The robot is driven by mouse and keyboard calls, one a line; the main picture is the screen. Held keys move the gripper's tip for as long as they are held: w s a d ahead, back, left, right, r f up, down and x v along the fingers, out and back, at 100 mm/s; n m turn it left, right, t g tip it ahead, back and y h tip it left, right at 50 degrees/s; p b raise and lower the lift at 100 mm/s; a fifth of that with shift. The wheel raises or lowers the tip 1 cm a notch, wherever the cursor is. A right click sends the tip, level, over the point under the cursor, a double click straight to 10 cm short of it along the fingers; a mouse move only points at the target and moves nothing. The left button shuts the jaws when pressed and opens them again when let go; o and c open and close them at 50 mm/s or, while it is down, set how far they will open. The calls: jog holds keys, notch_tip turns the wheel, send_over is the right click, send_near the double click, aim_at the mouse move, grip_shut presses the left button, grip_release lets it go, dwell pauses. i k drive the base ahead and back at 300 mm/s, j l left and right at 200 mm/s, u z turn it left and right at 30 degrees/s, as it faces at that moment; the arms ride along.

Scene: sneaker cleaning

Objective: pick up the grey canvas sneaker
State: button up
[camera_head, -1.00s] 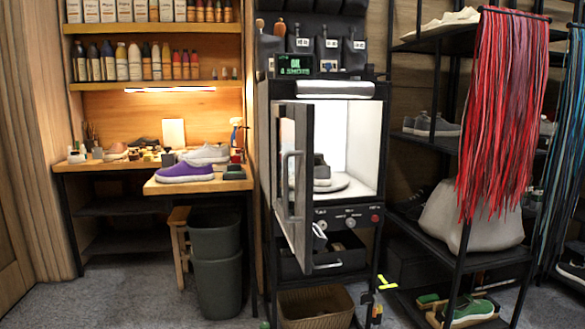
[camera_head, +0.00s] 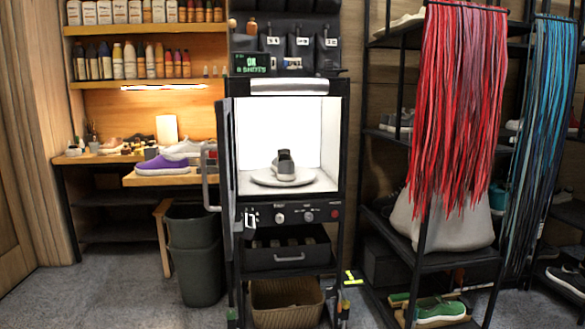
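A dark grey sneaker (camera_head: 284,166) stands on a round pale turntable (camera_head: 262,178) inside the brightly lit cabinet (camera_head: 340,190), seen nearly end-on. A lighter grey shoe (camera_head: 188,149) lies on the workbench at left, behind a purple shoe (camera_head: 160,165). A grey shoe with a pale sole (camera_head: 396,119) sits on the rack at right, partly hidden by a post. I cannot tell from this distance which of them is canvas. My gripper is not in view.
The cabinet door (camera_head: 226,170) stands open at the left, its handle (camera_head: 208,178) sticking out. Dark bins (camera_head: 196,258) stand left of it, a woven basket (camera_head: 286,303) below. Red laces (camera_head: 455,110) hang before the rack. Carpet (camera_head: 90,295) is clear at front left.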

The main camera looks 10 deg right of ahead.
aim_at(283, 165)
jog(key=i+l+z, duration=0.15)
jog(key=i, duration=0.45)
jog(key=i+l+z, duration=0.1)
jog(key=i, duration=0.5)
